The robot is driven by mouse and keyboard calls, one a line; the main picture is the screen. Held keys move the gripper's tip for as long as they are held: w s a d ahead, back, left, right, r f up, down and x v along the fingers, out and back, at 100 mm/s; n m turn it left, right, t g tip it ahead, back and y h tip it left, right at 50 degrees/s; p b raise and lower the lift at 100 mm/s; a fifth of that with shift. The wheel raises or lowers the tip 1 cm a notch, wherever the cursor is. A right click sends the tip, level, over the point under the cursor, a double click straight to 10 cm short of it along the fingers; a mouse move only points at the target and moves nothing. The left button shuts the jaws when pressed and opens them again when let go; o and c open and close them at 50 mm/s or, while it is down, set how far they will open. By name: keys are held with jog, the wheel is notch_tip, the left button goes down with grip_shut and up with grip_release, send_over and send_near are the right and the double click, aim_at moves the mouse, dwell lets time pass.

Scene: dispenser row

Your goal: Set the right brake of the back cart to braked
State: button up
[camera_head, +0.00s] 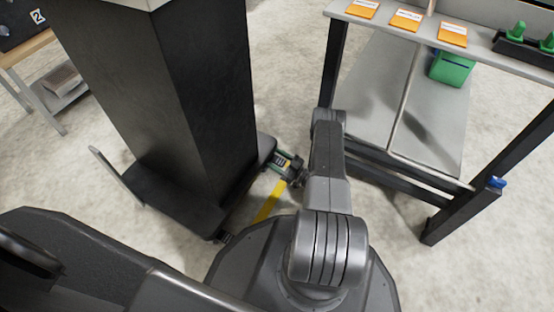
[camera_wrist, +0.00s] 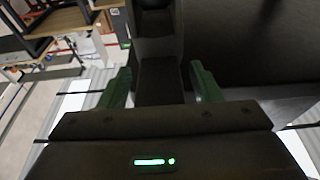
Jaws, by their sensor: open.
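A tall black unit (camera_head: 160,90) stands on a low dark base at the left in the head view; I cannot tell whether it is the back cart. My gripper (camera_head: 287,163) is low, at the right end of that base. In the wrist view my gripper (camera_wrist: 161,78) is open, with its green fingers on either side of a narrow dark part (camera_wrist: 158,82). The fingers look apart from that part. I cannot tell whether it is the right brake or how it is set. A large dark rounded surface (camera_wrist: 255,45) fills the wrist view's right side.
A bench (camera_head: 480,42) with orange packets (camera_head: 406,19) stands at the right, with a green box (camera_head: 452,69) on its lower shelf. A yellow floor strip (camera_head: 270,202) lies beside the black unit. A wooden-topped table (camera_head: 28,47) is far left. Pale floor (camera_head: 285,50) between is clear.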

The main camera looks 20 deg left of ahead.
jog(key=shift+d, duration=0.1)
jog(key=s+d+p, duration=0.1)
jog(key=s+d, duration=0.1)
jog(key=d, duration=1)
jog(key=shift+d+f, duration=0.15)
jog(key=shift+d, duration=0.25)
